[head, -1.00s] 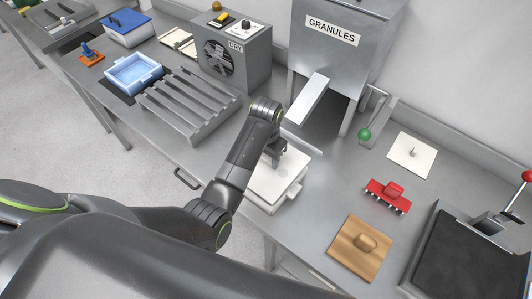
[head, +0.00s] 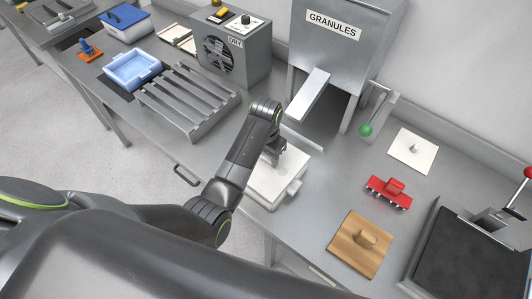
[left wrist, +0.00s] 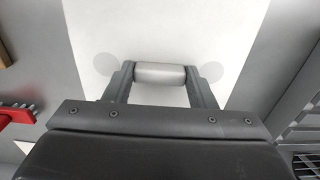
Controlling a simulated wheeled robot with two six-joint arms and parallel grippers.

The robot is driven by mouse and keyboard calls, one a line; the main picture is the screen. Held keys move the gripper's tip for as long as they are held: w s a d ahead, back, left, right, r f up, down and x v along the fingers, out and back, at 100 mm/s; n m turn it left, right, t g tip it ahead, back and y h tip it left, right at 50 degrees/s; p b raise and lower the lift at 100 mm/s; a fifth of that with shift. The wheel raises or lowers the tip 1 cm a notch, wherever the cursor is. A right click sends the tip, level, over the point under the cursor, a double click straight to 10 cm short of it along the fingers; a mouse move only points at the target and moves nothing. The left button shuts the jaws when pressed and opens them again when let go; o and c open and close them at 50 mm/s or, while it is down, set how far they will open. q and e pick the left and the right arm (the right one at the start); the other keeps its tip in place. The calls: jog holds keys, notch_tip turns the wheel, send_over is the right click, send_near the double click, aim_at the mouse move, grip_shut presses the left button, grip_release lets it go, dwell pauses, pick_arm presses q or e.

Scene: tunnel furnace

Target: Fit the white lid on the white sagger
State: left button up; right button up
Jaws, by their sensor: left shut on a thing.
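The white sagger (head: 293,190) stands on the metal bench in the head view, below my left gripper. The flat white lid (head: 286,176) lies over its top and hides its inside. I cannot tell whether the lid is fully seated. My left gripper (head: 275,157) is shut on the lid's handle. In the left wrist view the pale, bar-shaped handle (left wrist: 160,73) sits between the two fingers, with the white lid (left wrist: 160,28) spread out beneath. My right gripper is not in view.
A granules hopper with a metal chute (head: 308,96) stands just behind the sagger. To the right lie a cream plate with a knob (head: 402,160), a red toothed tool (head: 377,190) and a wooden block with a handle (head: 349,252). A slatted rack (head: 200,122) is at left.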

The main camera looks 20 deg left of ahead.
pick_arm(q)
jog(key=shift+f, duration=0.55)
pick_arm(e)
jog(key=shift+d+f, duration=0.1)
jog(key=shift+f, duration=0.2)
pick_arm(q)
jog(key=shift+f, duration=0.1)
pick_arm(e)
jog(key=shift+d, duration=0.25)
pick_arm(q)
jog(key=shift+f+b, duration=0.45)
jog(key=shift+f, duration=0.2)
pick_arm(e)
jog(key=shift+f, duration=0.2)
pick_arm(q)
jog(key=o, duration=1.3)
jog(key=shift+o, duration=0.7)
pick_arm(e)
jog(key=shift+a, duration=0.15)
